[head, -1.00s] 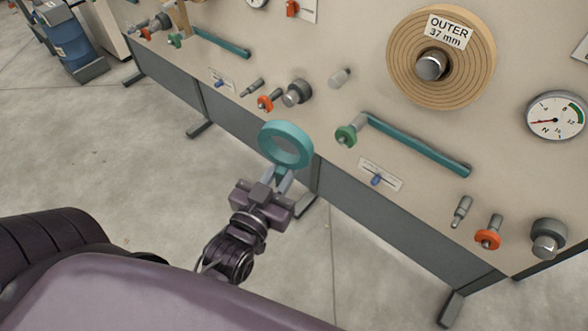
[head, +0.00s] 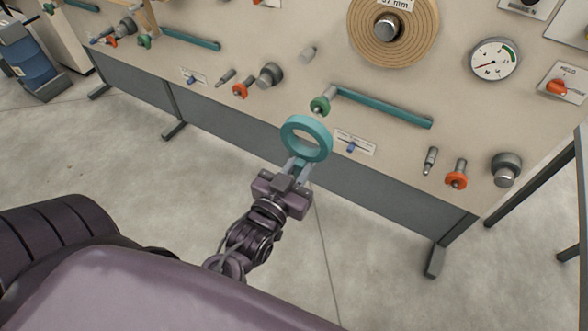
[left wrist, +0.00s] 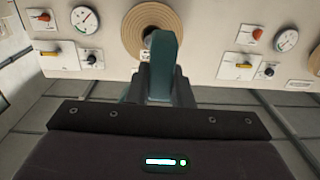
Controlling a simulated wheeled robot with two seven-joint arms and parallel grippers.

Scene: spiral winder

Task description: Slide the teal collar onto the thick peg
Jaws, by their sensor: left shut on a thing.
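The teal collar (head: 290,141) is a thick ring held upright in front of the panel's lower part. My left gripper (head: 300,169) is shut on its lower edge. In the left wrist view the collar (left wrist: 163,65) appears edge-on between the fingers (left wrist: 160,85). Its hole is empty and it is apart from every peg. Two stout, dark, metal-tipped pegs stand out from the panel: one right (head: 506,169), one left (head: 269,75) of the collar. I cannot tell which is the thick peg. My right gripper is not in view.
The beige panel (head: 470,120) carries a wooden spiral disc (head: 360,40), a gauge (head: 494,59), a long teal bar with a green knob (head: 385,108), a slim peg (head: 431,160) and an orange-collared peg (head: 456,177). Panel feet (head: 433,260) stick out onto clear floor.

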